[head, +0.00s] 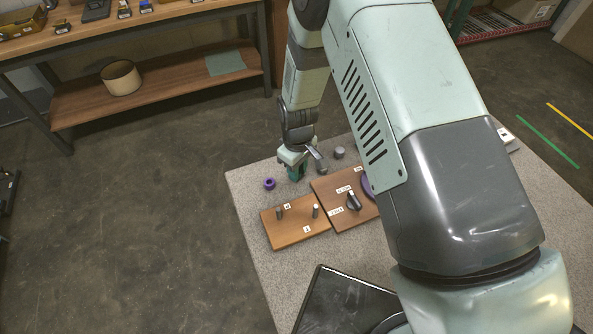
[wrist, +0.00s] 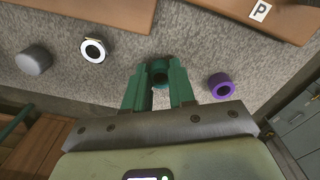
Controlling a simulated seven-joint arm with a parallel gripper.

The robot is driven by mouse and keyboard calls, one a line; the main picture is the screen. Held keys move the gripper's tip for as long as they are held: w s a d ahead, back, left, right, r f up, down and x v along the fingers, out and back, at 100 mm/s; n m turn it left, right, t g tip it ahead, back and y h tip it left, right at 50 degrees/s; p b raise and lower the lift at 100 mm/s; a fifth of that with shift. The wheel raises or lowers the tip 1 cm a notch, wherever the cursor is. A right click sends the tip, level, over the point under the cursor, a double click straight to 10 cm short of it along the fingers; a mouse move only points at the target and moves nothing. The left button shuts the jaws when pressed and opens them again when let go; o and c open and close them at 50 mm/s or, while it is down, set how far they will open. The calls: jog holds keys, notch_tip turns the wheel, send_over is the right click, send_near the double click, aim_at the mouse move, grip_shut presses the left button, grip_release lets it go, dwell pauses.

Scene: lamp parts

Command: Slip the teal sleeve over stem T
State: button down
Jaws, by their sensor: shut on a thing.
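My gripper (head: 296,173) is over the grey mat, left of the grey parts and behind the wooden boards. In the wrist view its two green fingers (wrist: 160,94) are closed on the teal sleeve (wrist: 160,66), a short tube with a dark hole facing the camera. The sleeve is hard to tell from the fingers in the head view. Two upright stems, one darker (head: 279,212) and one paler (head: 315,211), stand on the left wooden board (head: 290,233). The labels beside them are too small to read, so I cannot tell which is stem T. The sleeve is apart from both.
A purple ring (head: 269,183) lies left of my gripper. A grey cylinder (head: 339,152) and a white-topped ring (wrist: 93,50) are on the other side. A second board (head: 340,216) carries a dark part (head: 354,201). The mat (head: 247,203) is bare left of the boards.

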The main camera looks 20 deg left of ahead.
notch_tip(320, 180, up, 9)
notch_tip(320, 180, up, 4)
jog(key=m, duration=0.5)
send_over(317, 208)
jog(key=shift+w+a, duration=0.2)
jog(key=shift+s+d, duration=0.15)
jog(key=shift+s, duration=0.05)
jog(key=shift+f, duration=2.45)
jog(key=shift+f, duration=0.1)
jog(key=shift+f, duration=1.8)
jog(key=shift+f, duration=1.25)
